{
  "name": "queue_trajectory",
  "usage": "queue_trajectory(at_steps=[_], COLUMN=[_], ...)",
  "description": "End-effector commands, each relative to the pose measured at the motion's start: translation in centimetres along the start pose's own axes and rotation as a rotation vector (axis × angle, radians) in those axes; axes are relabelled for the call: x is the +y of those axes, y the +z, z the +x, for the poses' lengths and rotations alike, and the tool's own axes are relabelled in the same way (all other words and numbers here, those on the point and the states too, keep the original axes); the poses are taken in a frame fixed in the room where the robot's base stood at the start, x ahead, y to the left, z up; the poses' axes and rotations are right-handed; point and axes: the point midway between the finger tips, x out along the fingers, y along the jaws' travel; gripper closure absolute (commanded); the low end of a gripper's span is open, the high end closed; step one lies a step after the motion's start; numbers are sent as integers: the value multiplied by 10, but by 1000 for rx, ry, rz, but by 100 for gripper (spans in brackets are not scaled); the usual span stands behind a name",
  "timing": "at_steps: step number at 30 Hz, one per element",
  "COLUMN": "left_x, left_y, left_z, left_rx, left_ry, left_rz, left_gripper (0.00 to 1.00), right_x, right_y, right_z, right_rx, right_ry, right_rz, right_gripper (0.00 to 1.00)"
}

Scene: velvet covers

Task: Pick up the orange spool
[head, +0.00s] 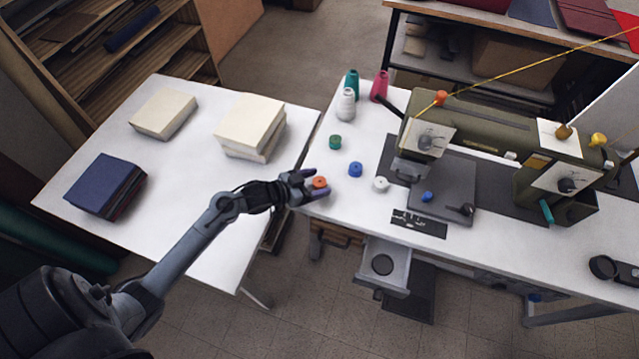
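The orange spool (319,182) is at the near left corner of the white sewing table. My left gripper (314,183) reaches in from the left, with one finger on each side of the spool. The fingers sit close to it, but I cannot tell whether they press on it or whether it is clear of the tabletop. My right gripper is not in view.
Green (335,142), blue (355,169) and white (381,184) spools stand nearby on the sewing table (330,205). Tall thread cones (346,104) stand behind. A sewing machine (470,125) is to the right. Left, another table (190,190) holds stacked cream blocks (250,122).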

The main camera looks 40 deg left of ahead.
Motion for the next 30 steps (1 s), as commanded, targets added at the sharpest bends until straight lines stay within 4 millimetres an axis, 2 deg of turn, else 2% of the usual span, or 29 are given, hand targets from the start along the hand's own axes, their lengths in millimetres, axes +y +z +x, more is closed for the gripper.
queue_trajectory(at_steps=[1, 11, 23, 26, 30], left_x=[0, 0, 0, 0, 0], left_y=[0, 0, -6, -12, -31], left_z=[0, 0, -2, -5, -13], left_rx=[0, 0, 1, 1, 2], left_ry=[0, 0, 0, 0, 0], left_rz=[0, 0, 1, 2, 3], left_gripper=[33, 84, 85, 85, 85], right_x=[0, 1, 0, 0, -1], right_y=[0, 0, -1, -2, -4], right_z=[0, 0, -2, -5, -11], right_rx=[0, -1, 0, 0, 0], right_ry=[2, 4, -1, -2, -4], right_rz=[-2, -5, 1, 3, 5], right_gripper=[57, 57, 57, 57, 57])
